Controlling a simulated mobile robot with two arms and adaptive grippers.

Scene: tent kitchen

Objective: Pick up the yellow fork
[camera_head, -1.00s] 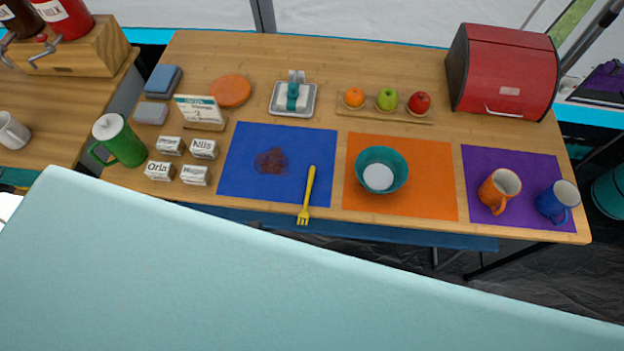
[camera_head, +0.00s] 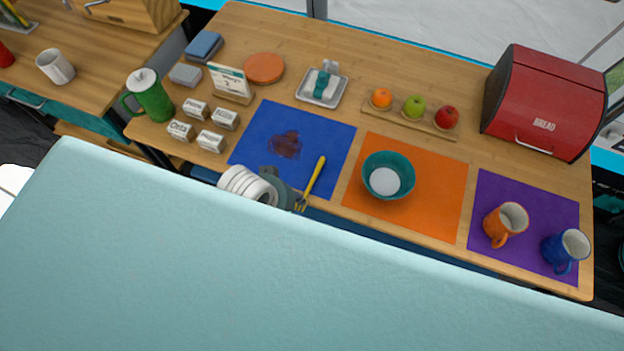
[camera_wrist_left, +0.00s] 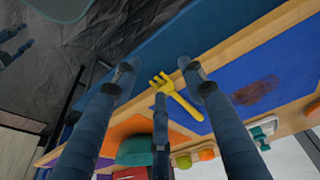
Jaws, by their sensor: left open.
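The yellow fork (camera_head: 316,176) lies on the right part of the blue mat (camera_head: 258,159). Its tines point toward me at the table's front edge, and the handle lies on the mat. It also shows in the left wrist view (camera_wrist_left: 180,99), between the fingers. My left gripper (camera_head: 293,196) is at the front edge, beside the tines, partly hidden by the pale teal surface in front. In the left wrist view the fingers of my left gripper (camera_wrist_left: 160,82) are spread, with nothing held. My right gripper is not in view.
A dark reddish stain (camera_head: 286,144) marks the blue mat. A teal bowl (camera_head: 388,176) stands on the orange mat (camera_head: 430,199) to the right. An orange mug (camera_head: 505,223) and a blue mug (camera_head: 566,250) stand farther right. Small labelled blocks (camera_head: 210,141) are at the left.

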